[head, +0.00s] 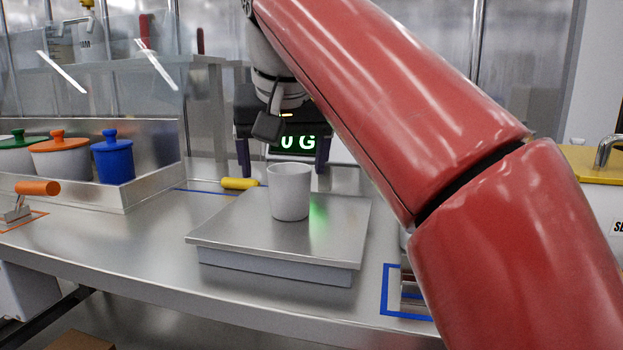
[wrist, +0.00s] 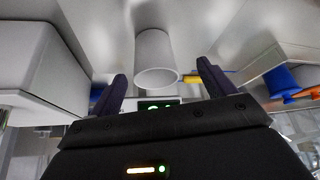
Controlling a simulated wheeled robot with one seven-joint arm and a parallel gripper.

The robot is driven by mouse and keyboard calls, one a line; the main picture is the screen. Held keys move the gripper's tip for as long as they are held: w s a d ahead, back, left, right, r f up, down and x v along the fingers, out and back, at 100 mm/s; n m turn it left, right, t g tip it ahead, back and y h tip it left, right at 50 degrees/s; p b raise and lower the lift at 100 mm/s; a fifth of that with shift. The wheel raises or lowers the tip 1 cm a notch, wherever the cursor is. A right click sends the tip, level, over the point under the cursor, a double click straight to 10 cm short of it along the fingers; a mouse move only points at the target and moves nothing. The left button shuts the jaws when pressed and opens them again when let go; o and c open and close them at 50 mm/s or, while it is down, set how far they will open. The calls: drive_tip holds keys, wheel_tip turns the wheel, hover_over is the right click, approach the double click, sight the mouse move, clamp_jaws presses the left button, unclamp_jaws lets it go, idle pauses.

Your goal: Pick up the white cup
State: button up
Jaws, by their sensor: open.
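The white cup (head: 289,192) stands upright on a flat metal scale platform (head: 230,222) in the head view. In the wrist view the cup (wrist: 155,60) shows beyond and between the two fingers, with its open rim toward the camera. My gripper (head: 283,172) is open, with its fingers apart behind the cup in the head view. It also shows in the wrist view (wrist: 162,85), where nothing is between its fingertips. I cannot tell the exact gap between the fingers and the cup.
A green display (head: 298,142) stands behind the cup. A yellow handle (head: 240,183) lies behind the platform. Blue (head: 113,162) and orange (head: 60,158) lidded pots sit in a metal tray at left. An orange-handled tool (head: 37,188) is at far left. My red arm covers the right side.

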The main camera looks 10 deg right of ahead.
sight(289, 187)
drive_tip(key=shift+w+d+r, duration=0.1)
drive_tip(key=shift+w+r, duration=0.05)
drive_tip(key=shift+w, duration=0.4)
drive_tip(key=x, duration=0.2)
drive_tip(key=b+x, duration=0.1)
drive_tip(key=x, duration=0.2)
drive_tip(key=b+x, duration=0.1)
drive_tip(key=x, duration=0.1)
drive_tip(key=shift+w+d, duration=0.2)
drive_tip(key=shift+d, duration=0.15)
drive_tip(key=c, duration=1.1)
drive_tip(key=shift+r+p, duration=1.3)
drive_tip(key=shift+r, duration=3.55)
